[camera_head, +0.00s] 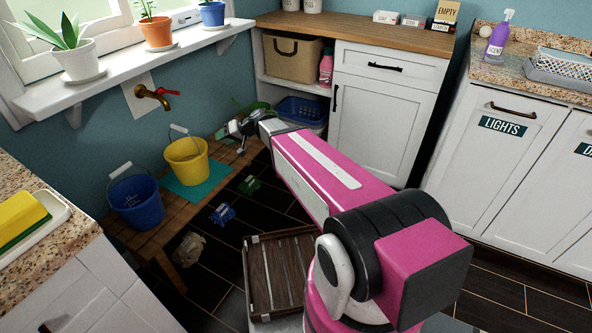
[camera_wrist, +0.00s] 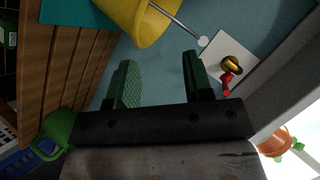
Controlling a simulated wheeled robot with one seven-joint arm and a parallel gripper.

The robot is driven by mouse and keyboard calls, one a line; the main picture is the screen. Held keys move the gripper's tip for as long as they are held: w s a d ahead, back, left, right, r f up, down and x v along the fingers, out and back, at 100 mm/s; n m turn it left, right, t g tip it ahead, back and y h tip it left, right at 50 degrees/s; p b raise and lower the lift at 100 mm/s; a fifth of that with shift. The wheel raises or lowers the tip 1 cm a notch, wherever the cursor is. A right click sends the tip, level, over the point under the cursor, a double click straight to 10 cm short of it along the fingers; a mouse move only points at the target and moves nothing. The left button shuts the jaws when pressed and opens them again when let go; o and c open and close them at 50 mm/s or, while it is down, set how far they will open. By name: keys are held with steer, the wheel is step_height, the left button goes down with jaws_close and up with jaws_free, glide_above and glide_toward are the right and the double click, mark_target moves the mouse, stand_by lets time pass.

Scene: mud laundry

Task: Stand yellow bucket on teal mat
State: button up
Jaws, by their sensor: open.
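The yellow bucket (camera_head: 187,160) stands upright on the teal mat (camera_head: 215,178) on the wooden bench, with its handle raised toward the wall. In the wrist view the yellow bucket (camera_wrist: 135,18) shows at the top, its handle rod reaching down to a white grip, and a corner of the teal mat (camera_wrist: 68,14) shows beside it. My gripper (camera_head: 232,127) is above the bench, right of the bucket and apart from it. In the wrist view my gripper (camera_wrist: 158,78) has its two green fingers spread, with nothing between them.
A blue bucket (camera_head: 136,201) stands left of the yellow one on the bench (camera_head: 150,238). A brass tap with a red handle (camera_head: 156,94) is on the wall above. A plant shelf (camera_head: 120,66) runs overhead. A wooden crate (camera_head: 252,265) lies on the floor.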

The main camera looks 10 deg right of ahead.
steer(key=s+d+f+m+g+h, duration=0.1)
steer(key=s+d+f+h, duration=0.1)
steer(key=s+d, duration=0.3)
steer(key=s+d+f+m+g+h, duration=0.1)
steer(key=s+d+f+h, duration=0.2)
steer(key=d, duration=0.9)
steer(key=s+d+f+m+g+h, duration=0.1)
steer(key=s+d+f+g+h, duration=0.1)
steer(key=s+d+h, duration=0.4)
steer(key=s+d+f, duration=0.1)
steer(key=s+d, duration=0.1)
steer(key=d, duration=0.1)
steer(key=shift+s+d, duration=0.2)
steer(key=shift+s, duration=0.2)
steer(key=shift+f, duration=0.1)
